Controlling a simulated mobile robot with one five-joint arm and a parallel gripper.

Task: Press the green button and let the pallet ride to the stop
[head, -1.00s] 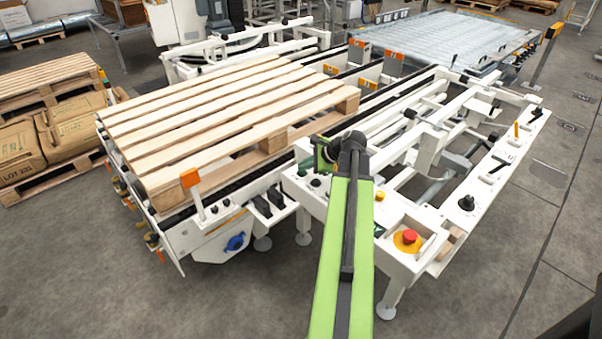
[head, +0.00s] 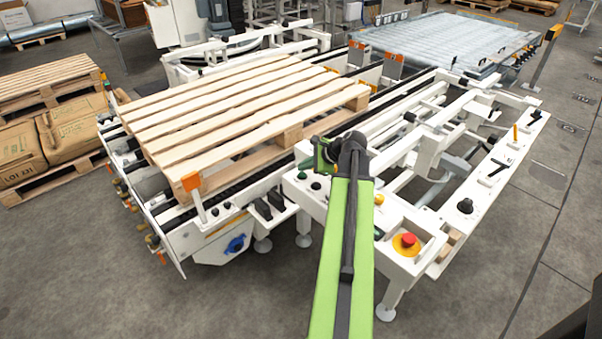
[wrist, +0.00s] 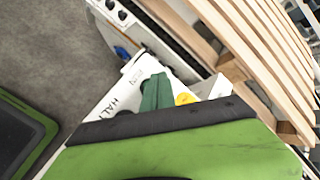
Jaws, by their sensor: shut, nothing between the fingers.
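The wooden pallet (head: 235,110) lies flat on the conveyor's dark chains (head: 245,185), and its slats also show in the wrist view (wrist: 262,50). The white control panel (head: 395,262) carries a red mushroom button on a yellow disc (head: 407,240) and a yellow button (head: 379,199). In the wrist view I read RUN and HALT beside my gripper (wrist: 156,92). Its dark green fingers are together, empty, pointing down at the panel beside the yellow button (wrist: 185,98). My arm hides most of the gripper in the head view.
Upright grey plates with orange labels (head: 393,66) stand farther along the conveyor, beyond the pallet. A grey roller bed (head: 445,42) lies at the back right. White frame rails (head: 490,165) flank the right side. Stacked sacks on pallets (head: 75,130) stand at left.

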